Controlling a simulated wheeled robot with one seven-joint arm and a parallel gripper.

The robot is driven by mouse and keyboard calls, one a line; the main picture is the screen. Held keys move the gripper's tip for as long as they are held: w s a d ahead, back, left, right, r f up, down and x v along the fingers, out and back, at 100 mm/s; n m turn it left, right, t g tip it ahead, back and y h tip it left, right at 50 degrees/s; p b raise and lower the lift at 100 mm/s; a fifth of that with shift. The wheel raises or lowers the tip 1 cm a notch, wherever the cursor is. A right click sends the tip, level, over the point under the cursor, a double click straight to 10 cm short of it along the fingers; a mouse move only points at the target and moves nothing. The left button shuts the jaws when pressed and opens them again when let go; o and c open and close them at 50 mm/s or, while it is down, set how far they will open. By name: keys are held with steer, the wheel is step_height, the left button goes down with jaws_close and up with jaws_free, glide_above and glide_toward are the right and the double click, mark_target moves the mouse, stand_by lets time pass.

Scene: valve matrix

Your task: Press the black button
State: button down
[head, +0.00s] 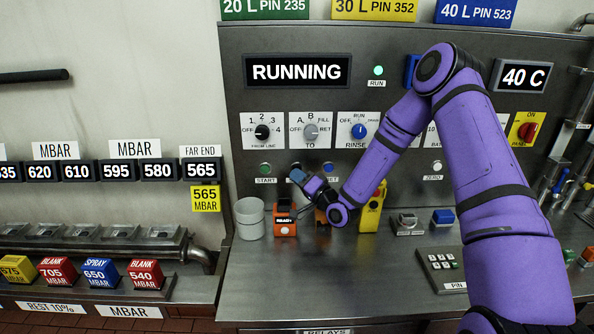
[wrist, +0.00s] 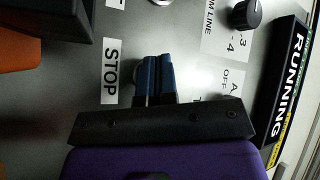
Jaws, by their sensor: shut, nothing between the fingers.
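My gripper (head: 298,177) is shut and empty, with its blue fingertips at the control panel (head: 300,92) in the row of small buttons. In the wrist view, the closed fingers (wrist: 154,62) point at the panel beside the STOP label (wrist: 111,70). A pale round edge (wrist: 139,66) shows just beside the fingers. The button at that spot is mostly hidden behind them, so I cannot tell its colour or whether they touch it. In the head view the green button (head: 265,168) above START is to the left of my gripper, and the blue button (head: 331,168) is to the right.
A grey cup (head: 249,218) and an orange device (head: 285,222) stand on the steel counter below my gripper. A yellow device (head: 371,212) stands to the right. Dials (head: 262,132) sit above the buttons, and the display (head: 297,72) reads RUNNING.

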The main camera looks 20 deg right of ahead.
steer(key=shift+w+d, duration=0.15)
steer(key=shift+w, duration=0.2)
stand_by(0.5)
stand_by(0.3)
steer(key=shift+s+a, duration=0.25)
steer(key=shift+s, duration=0.55)
steer(key=shift+s+a, duration=0.2)
steer(key=shift+s, duration=0.6)
steer(key=shift+s+a, duration=0.25)
steer(key=shift+s, duration=0.6)
steer(key=shift+s+a, duration=0.2)
steer(key=shift+s, duration=0.6)
